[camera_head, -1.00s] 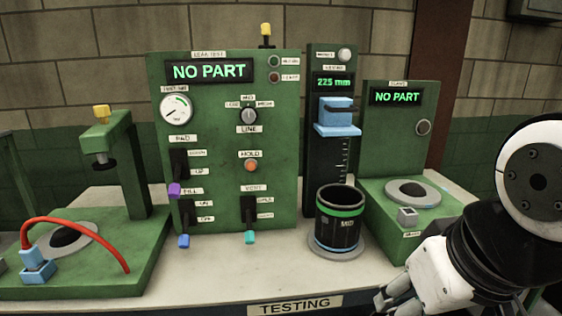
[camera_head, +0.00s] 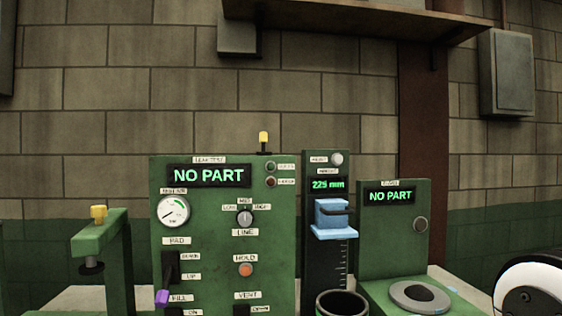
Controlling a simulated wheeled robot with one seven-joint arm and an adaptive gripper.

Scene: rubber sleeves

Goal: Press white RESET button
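A round white button (camera_head: 337,159) sits at the top of the dark, narrow height gauge panel (camera_head: 324,262). A small label (camera_head: 319,160) is left of it; its text is too small to read surely. The green display (camera_head: 328,185) below it reads 225 mm. Nothing touches or covers the button. My gripper is out of view; only a white and black part of my arm shows at the bottom right corner, well below and right of the button.
A green leak test panel (camera_head: 270,225) stands left of the gauge. A blue block (camera_head: 333,214) juts out below the gauge display. A shelf (camera_head: 350,25) hangs above.

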